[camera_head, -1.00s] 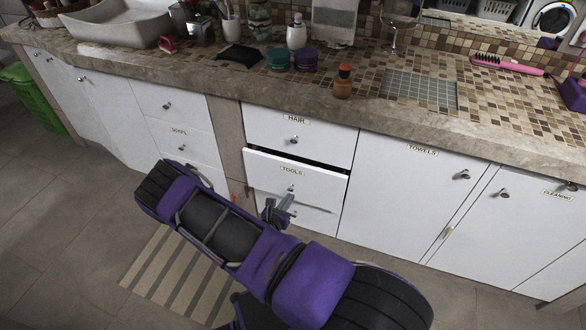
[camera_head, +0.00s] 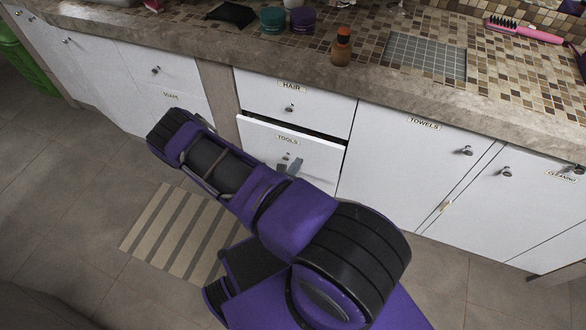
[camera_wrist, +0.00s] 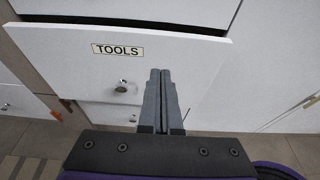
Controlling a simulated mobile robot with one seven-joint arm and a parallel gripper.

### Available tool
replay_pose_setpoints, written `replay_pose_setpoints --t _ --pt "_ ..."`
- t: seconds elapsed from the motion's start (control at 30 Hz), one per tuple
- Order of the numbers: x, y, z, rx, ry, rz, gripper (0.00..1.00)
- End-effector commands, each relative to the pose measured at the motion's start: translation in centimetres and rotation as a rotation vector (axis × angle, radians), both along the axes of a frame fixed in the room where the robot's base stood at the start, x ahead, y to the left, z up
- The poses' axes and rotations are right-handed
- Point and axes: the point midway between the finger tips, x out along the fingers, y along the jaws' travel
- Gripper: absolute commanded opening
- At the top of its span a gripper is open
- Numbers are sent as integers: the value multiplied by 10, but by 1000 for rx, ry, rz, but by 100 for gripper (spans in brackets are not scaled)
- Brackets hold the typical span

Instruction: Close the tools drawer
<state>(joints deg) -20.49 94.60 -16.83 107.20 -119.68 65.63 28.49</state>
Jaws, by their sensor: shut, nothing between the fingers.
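The tools drawer (camera_head: 315,152) is white with a TOOLS label and a small round knob, below the HAIR drawer. It stands partly open, with a dark gap along its top edge. It also shows in the wrist view (camera_wrist: 198,62), with its knob (camera_wrist: 121,86) left of my fingers. My gripper (camera_wrist: 160,72) is shut and empty, its fingertips in front of the drawer face, right of the knob. I cannot tell whether they touch it. In the head view my gripper (camera_head: 291,165) is at the drawer front and my arm hides what lies below.
The HAIR drawer (camera_head: 315,105) above looks shut. The TOWELS cabinet door (camera_head: 400,170) is at the right and looks shut. A stone-edged counter (camera_head: 420,113) overhangs the drawers. A striped mat (camera_head: 165,235) lies on the floor at the left.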

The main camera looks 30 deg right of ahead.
Motion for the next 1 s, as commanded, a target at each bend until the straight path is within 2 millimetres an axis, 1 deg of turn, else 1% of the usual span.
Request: replay_pose_setpoints --t 0.03,0.2,0.4,0.6,0.9,1.0 --pt "7 -10 -5 -1 -2 -2 0" --pt "27 -35 -14 0 -1 -1 0" --pt "43 -56 -13 0 -1 -1 0" --pt "49 -62 -12 -1 -1 1 0" --pt "49 -63 -12 -1 -1 0 0" --pt "53 -68 -13 -1 -2 -1 0"
